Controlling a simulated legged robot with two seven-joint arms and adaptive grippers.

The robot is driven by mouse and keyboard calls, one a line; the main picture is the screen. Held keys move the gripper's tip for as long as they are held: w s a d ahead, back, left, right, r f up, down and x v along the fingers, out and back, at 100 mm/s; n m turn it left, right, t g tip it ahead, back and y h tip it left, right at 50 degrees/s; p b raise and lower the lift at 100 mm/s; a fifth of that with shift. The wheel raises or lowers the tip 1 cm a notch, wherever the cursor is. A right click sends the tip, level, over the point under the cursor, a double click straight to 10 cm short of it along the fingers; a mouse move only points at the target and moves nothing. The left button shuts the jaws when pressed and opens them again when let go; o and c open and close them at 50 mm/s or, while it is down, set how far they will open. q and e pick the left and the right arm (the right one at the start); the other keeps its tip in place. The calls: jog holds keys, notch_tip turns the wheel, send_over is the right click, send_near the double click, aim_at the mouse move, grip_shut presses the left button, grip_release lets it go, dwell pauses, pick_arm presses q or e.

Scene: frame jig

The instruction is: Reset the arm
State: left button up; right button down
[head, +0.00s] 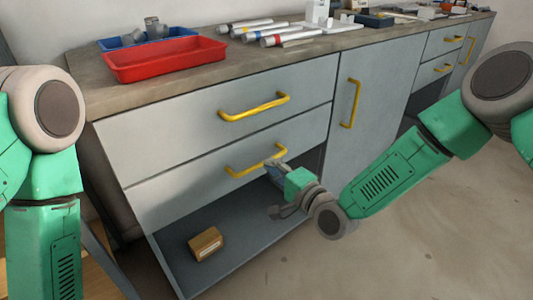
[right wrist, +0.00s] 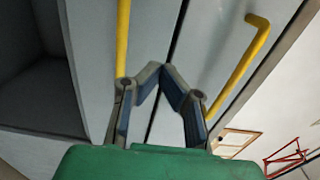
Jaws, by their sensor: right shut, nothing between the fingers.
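My right gripper (head: 275,171) is in the head view, close to the right end of the yellow handle (head: 255,163) of the lower drawer (head: 190,190). I cannot tell whether it touches the handle. In the right wrist view the gripper's (right wrist: 161,70) bent fingers meet at their tips with nothing between them. One yellow handle (right wrist: 123,35) stands just left of the fingers and another yellow handle (right wrist: 241,65) is to the right, apart from them. My left arm hangs at the left edge of the head view; its gripper is out of view.
The upper drawer (head: 180,130) looks closed. A cardboard box (head: 205,244) sits on the open bottom shelf (head: 250,245). On the worktop (head: 225,72) are a red tray (head: 165,58), a blue tray (head: 112,42) and several tubes (head: 280,37). Bare floor (head: 420,240) lies at right.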

jog(key=s+d+f+n+g+h+p, duration=0.35)
jog(key=s+d+f, duration=0.2)
jog(key=s, duration=0.55)
jog(key=s+d+f+n+g+h+p, duration=0.2)
jog(key=s+d+f+n+g+p, duration=0.25)
jog(key=s, duration=0.55)
pick_arm(q)
notch_tip(320, 180, up, 10)
jog(key=p, duration=0.2)
jog(key=shift+a+r, duration=0.15)
jog(key=shift+r, duration=0.1)
pick_arm(e)
jog(key=s+d+n+g+h, duration=0.3)
jog(key=s+d+g+h, duration=0.2)
jog(key=s+d, duration=0.9)
jog(key=s+g, duration=0.1)
jog(key=s, duration=0.3)
jog(key=shift+f, duration=0.3)
pick_arm(q)
jog(key=shift+d+r, duration=0.1)
jog(key=shift+d, duration=0.2)
pick_arm(e)
jog(key=shift+d+f, duration=0.1)
jog(key=shift+d, duration=0.15)
